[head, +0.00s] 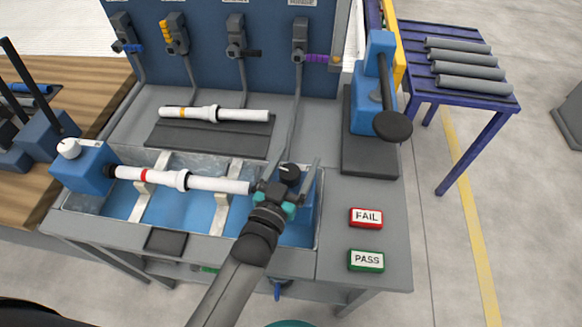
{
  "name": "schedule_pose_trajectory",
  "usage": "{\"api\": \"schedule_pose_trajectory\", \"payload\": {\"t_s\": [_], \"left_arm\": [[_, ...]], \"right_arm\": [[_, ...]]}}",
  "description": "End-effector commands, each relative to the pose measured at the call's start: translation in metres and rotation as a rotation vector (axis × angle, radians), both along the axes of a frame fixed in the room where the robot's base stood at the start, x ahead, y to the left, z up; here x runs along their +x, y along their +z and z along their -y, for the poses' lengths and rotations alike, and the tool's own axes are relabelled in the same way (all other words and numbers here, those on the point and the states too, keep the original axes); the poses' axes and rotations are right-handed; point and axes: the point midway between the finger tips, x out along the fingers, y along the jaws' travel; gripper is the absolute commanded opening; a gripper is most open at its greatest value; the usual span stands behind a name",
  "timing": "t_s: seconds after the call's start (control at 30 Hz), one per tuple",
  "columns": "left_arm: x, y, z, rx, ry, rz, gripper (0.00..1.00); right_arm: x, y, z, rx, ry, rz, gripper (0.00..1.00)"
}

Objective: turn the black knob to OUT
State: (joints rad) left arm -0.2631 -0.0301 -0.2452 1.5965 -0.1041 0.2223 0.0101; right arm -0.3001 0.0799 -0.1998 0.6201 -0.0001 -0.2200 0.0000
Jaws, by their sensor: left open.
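The black knob (289,172) sits on top of the blue block at the right end of the water trough. My left gripper (296,164) reaches over the trough from below, its two fingers apart on either side of the knob. I cannot tell whether either finger touches it. The gripper body hides most of the blue block. No OUT marking is readable, so the knob's setting cannot be told. My right gripper is not in view.
A white pipe (217,185) with a red band spans the trough (200,209) from the left blue block with its white knob (69,148). Another pipe (236,114) lies on a dark mat behind. FAIL (366,217) and PASS (366,260) buttons stand right.

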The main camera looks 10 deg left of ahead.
Motion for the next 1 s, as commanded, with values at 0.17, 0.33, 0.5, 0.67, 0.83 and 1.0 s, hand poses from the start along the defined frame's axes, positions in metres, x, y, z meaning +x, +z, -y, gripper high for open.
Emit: {"api": "schedule_pose_trajectory", "payload": {"t_s": [0.17, 0.33, 0.5, 0.67, 0.83, 1.0], "left_arm": [[-0.014, -0.001, -0.004, 0.001, 0.000, -0.003, 0.83], [-0.042, -0.001, -0.011, 0.002, 0.000, -0.004, 0.83], [-0.074, -0.001, -0.019, 0.002, -0.001, -0.005, 0.83], [-0.103, 0.000, -0.026, 0.001, 0.000, -0.004, 0.83], [-0.129, -0.001, -0.033, 0.001, 0.000, -0.003, 0.83], [-0.143, 0.000, -0.037, 0.000, 0.001, -0.001, 0.83]], "right_arm": [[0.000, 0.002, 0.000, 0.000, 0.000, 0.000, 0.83], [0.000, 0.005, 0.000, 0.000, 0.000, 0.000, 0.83], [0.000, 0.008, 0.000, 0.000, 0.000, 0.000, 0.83], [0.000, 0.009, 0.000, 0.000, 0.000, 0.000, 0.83], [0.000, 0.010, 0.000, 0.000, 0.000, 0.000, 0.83], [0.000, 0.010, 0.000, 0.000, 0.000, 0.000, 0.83]]}}
